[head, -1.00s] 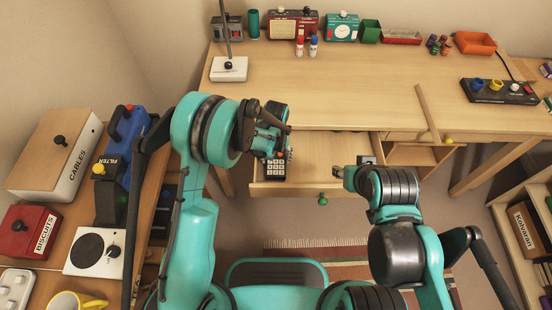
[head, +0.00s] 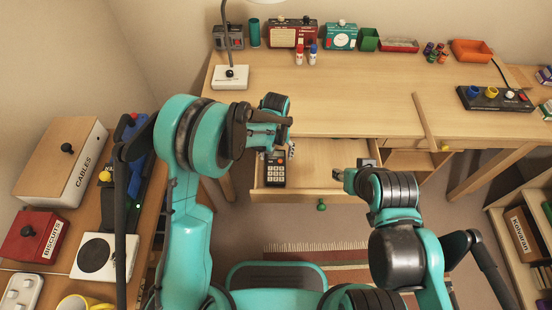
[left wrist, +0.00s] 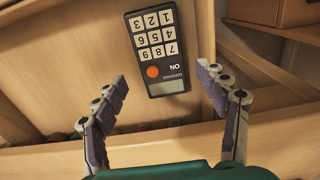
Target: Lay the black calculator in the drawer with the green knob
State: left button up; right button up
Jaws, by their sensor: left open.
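The black calculator (head: 275,170) lies flat in the left part of the open drawer (head: 325,178), whose green knob (head: 321,207) is on its front. In the left wrist view the calculator (left wrist: 155,48) shows light keys, a red key and a small display. My left gripper (left wrist: 164,103) is open with its two fingers apart; the calculator lies beyond the fingertips, not between them. In the head view the left gripper (head: 290,135) is above the drawer's back left. My right gripper (head: 340,174) is near the drawer's right front corner; its jaws are too small to read.
The desk top (head: 360,100) is mostly clear, with a lamp base (head: 230,77), radio and bins at the back. A side table at left holds a cables box (head: 60,165) and biscuits box (head: 35,237). An open shelf stands at the right.

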pick_arm(q)
jog(key=s+a+r+t, duration=0.1)
jog(key=s+a+r, duration=0.2)
jog(key=r, duration=0.4)
jog(key=s+a+r+t+p, duration=0.1)
jog(key=s+a+r, duration=0.1)
jog(key=a+r, duration=0.3)
jog(key=s+a+r+t, duration=0.1)
jog(key=s+a+r, duration=0.15)
jog(key=r, duration=0.55)
jog(key=s+a+r+t, duration=0.1)
jog(key=s+a+t, duration=0.1)
jog(key=s, duration=0.3)
jog(key=s+a+r+t, duration=0.1)
jog(key=s+a+t, duration=0.1)
jog(key=s+a, duration=0.2)
jog(key=s, duration=0.2)
jog(key=shift+s+a+r, duration=0.25)
jog(key=shift+s+a, duration=0.05)
